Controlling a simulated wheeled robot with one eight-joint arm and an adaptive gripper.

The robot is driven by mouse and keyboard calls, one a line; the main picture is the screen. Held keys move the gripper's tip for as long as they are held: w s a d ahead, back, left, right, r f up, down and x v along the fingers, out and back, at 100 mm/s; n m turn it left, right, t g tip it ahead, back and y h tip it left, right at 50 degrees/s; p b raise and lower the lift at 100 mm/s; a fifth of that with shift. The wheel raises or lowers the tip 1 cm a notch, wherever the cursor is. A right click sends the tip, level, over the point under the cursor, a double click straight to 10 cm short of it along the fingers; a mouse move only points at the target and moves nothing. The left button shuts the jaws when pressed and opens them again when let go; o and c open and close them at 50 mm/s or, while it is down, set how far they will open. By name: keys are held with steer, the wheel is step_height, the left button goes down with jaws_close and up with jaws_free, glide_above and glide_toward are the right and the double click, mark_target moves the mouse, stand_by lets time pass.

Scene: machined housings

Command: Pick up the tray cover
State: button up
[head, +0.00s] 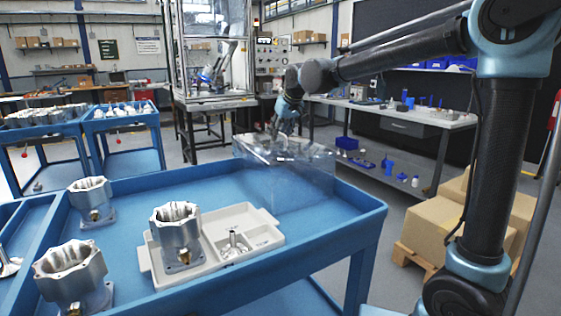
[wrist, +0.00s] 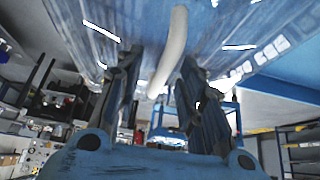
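The tray cover (head: 290,180) is a clear, see-through box at the far right corner of the blue cart in the head view. Its lower edge is faint, so I cannot tell whether it rests on the cart. In the wrist view, its clear panel with bright streaks fills the top, and a white curved handle (wrist: 177,45) runs down from it. My gripper (head: 283,132) is at the top of the cover. In the wrist view, my gripper (wrist: 159,62) has its fingers apart on either side of the handle, with a visible gap. The light grey tray (head: 262,214) lies uncovered on the cart.
A metal housing (head: 176,232) stands in the tray beside small metal parts (head: 234,244). More housings (head: 92,200) stand on the blue cart (head: 310,258) to the left. Cardboard boxes (head: 432,226) are right of the cart. A workbench (head: 420,115) stands behind.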

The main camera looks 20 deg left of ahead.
steer(key=shift+f, duration=0.1)
jaws_close()
stand_by(0.3)
